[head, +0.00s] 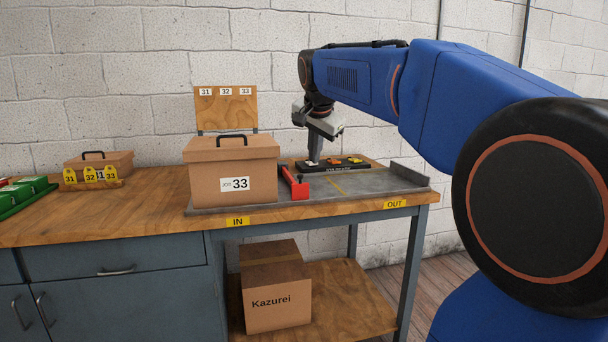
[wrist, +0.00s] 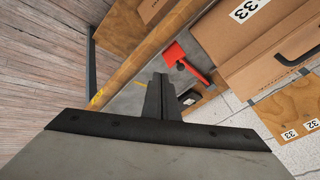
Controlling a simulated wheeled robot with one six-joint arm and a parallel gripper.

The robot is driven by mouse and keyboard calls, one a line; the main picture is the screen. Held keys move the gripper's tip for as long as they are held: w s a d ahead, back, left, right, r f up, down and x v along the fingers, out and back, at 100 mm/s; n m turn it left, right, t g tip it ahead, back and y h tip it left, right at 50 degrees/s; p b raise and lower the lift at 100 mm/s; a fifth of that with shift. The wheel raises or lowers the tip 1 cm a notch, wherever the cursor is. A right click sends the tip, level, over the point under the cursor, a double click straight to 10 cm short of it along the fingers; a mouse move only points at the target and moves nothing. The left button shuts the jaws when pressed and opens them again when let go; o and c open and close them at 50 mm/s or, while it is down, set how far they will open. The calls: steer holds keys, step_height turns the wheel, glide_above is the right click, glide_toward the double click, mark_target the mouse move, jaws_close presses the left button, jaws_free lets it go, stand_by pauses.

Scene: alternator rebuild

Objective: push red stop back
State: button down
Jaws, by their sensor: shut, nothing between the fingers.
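The red stop (head: 299,189) has a flat red face and an arm running back from it. It stands on the grey metal plate (head: 350,191), beside the right side of the cardboard box labelled 33 (head: 215,190). In the wrist view the red stop (wrist: 174,55) shows beyond my fingertips, with the box to its right. My gripper (head: 313,162) is shut and empty, pointing down behind and to the right of the stop, apart from it. Its dark fingers also show in the wrist view (wrist: 159,80).
A raised grey edge (head: 409,174) bounds the plate at right. A board with tags 31, 32, 33 (head: 226,108) stands behind the box. The plate's front right is clear.

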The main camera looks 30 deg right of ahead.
steer(key=shift+w+d+r+m, duration=0.3)
steer(key=shift+w+d+r, duration=0.1)
steer(key=shift+f, duration=0.1)
steer(key=w+d+f, duration=0.2)
steer(key=w+f, duration=0.6)
steer(key=shift+w+f, duration=0.35)
steer(key=shift+w, duration=0.05)
stand_by(0.4)
